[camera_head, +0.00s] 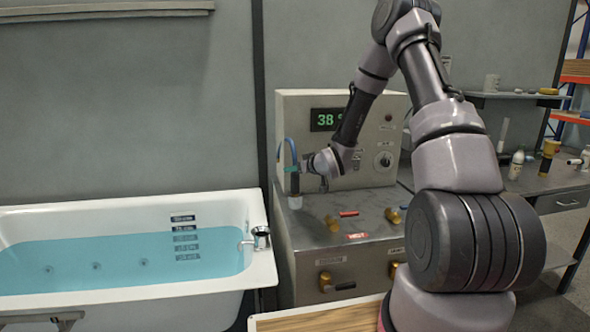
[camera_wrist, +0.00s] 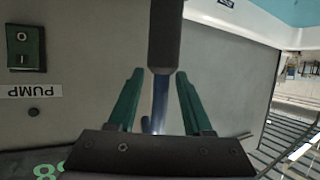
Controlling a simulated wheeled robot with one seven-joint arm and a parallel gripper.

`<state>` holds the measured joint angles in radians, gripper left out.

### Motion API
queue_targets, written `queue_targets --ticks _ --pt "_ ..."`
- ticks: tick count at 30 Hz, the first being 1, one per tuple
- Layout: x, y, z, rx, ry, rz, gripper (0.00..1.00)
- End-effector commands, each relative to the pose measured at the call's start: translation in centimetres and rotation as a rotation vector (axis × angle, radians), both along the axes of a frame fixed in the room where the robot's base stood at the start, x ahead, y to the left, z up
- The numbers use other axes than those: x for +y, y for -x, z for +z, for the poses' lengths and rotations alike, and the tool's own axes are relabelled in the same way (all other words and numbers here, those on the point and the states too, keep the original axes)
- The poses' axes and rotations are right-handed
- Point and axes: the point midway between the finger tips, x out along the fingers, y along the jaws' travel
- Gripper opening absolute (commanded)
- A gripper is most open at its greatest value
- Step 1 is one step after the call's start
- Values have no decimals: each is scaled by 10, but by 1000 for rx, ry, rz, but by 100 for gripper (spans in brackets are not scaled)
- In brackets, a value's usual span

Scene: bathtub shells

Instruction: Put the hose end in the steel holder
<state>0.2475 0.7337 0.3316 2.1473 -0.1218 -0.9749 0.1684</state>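The hose is a thin blue tube (camera_head: 281,150) with a dark cylindrical hose end (camera_head: 295,184), hanging upright at the left of the steel console. The pale metallic steel holder (camera_head: 295,202) is directly below the hose end; I cannot tell how deep the end sits in it. My gripper (camera_head: 291,169) reaches in from the right at the top of the hose end. In the wrist view, my green fingers (camera_wrist: 160,75) are apart, with gaps on both sides of the blue tube (camera_wrist: 160,100). The dark hose end (camera_wrist: 165,35) lies past the fingertips. The holder is not visible there.
The console (camera_head: 345,225) carries brass valves (camera_head: 392,215), red labels, a green display (camera_head: 325,119) and a knob (camera_head: 384,160). A water-filled bathtub (camera_head: 110,290) stands left. A wooden board (camera_head: 320,320) is in front. A workbench with bottles (camera_head: 517,160) is at right.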

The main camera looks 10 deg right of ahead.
Motion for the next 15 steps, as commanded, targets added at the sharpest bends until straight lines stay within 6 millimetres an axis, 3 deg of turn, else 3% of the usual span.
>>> queue_targets --ticks 8,15 --pt "-3 5 5 1 1 -1 50" --pt "-21 45 24 0 1 -3 50"
